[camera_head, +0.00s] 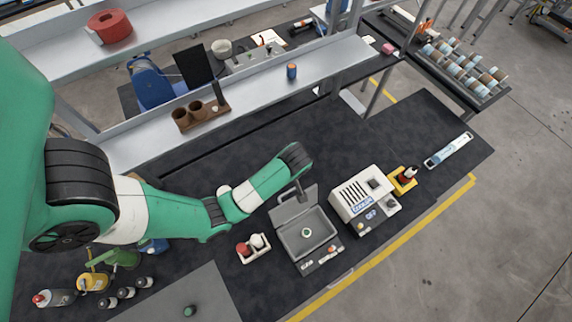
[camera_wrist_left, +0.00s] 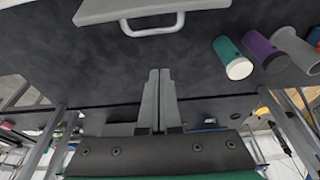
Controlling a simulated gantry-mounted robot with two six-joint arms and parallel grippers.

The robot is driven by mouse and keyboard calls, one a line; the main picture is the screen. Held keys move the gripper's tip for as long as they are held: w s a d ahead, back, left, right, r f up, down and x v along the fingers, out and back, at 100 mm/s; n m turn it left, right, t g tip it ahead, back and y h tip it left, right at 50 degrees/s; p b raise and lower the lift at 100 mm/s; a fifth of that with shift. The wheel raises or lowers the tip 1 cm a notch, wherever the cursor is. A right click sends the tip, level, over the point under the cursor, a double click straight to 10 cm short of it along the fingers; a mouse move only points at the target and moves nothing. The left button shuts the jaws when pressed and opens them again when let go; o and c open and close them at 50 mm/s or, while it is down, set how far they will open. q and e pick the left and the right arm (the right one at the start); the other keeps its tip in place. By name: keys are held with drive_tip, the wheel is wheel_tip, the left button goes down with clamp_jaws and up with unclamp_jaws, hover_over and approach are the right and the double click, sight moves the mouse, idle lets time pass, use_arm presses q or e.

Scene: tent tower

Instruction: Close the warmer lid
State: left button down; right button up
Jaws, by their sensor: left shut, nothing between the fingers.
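The grey warmer (camera_head: 307,238) stands on the dark bench with its lid (camera_head: 291,209) raised at the back edge. My left gripper (camera_head: 301,196) points down close to the raised lid; contact cannot be told from here. In the left wrist view my left gripper (camera_wrist_left: 160,72) is shut and empty, below a grey panel (camera_wrist_left: 150,8), which looks like the lid, with a loop handle (camera_wrist_left: 153,27). The fingers look apart from the handle. My right gripper is not in view.
A white boxy device (camera_head: 362,197) stands close right of the warmer. A small tray with red and white items (camera_head: 254,247) sits at its left. A green cylinder (camera_wrist_left: 233,58) and a purple one (camera_wrist_left: 265,50) show in the left wrist view. The bench behind the warmer is mostly clear.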

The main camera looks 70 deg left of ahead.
sight(292, 202)
use_arm(q)
wheel_tip(292, 202, down, 8)
drive_tip(key=d+b, duration=0.1)
drive_tip(key=b, duration=0.2)
drive_tip(key=shift+w+b, duration=0.2)
drive_tip(key=shift+b, duration=0.15)
drive_tip(key=shift+r, duration=0.15)
